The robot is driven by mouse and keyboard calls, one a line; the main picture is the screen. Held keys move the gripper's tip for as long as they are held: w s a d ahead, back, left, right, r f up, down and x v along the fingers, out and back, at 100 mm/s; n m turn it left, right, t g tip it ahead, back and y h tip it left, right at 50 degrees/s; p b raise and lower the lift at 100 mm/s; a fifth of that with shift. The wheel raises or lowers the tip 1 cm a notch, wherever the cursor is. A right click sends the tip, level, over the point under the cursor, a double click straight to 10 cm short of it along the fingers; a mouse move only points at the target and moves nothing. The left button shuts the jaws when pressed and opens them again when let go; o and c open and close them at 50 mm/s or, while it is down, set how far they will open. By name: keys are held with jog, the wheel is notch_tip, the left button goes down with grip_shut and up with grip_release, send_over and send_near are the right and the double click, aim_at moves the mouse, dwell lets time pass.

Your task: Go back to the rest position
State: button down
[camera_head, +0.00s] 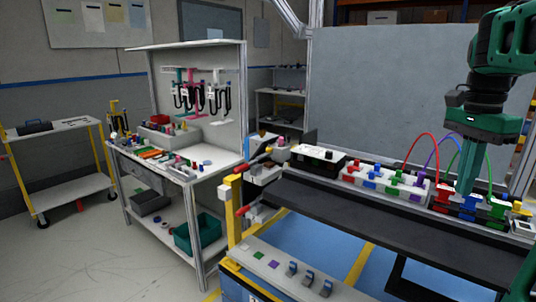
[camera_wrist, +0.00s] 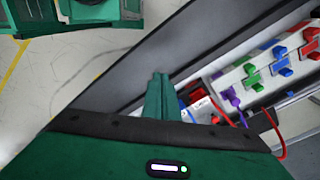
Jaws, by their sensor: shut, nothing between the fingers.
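My gripper (camera_head: 466,190) is at the right of the head view, pointing down over the right part of the dashboard module. Its green fingers are shut with nothing between them. In the wrist view the shut fingertips (camera_wrist: 158,88) show near the middle, over the dark bench edge. The dashboard module (camera_head: 385,186) carries red, blue and green connectors on pale blocks. Red, purple and green cables arch behind the gripper. I cannot tell whether the fingertips touch the connectors below them. In the wrist view the connector block (camera_wrist: 250,75) lies to the right of the fingers.
A dark bench surface (camera_head: 400,232) runs in front of the module. A black box (camera_head: 318,158) stands at its left end. A workbench (camera_head: 190,165) with tools stands at the left, and a trolley (camera_head: 62,130) farther left. Grey floor (camera_head: 90,245) is open at lower left.

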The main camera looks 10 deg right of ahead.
jog(key=s+a+f+n, duration=0.5)
jog(key=f+n, duration=0.1)
jog(key=f, duration=0.3)
jog(key=s+a+f+n, duration=0.5)
jog(key=s+f+n, duration=0.1)
jog(key=f, duration=0.4)
jog(key=shift+n+y, duration=0.3)
jog(key=shift+s+a+f, duration=0.1)
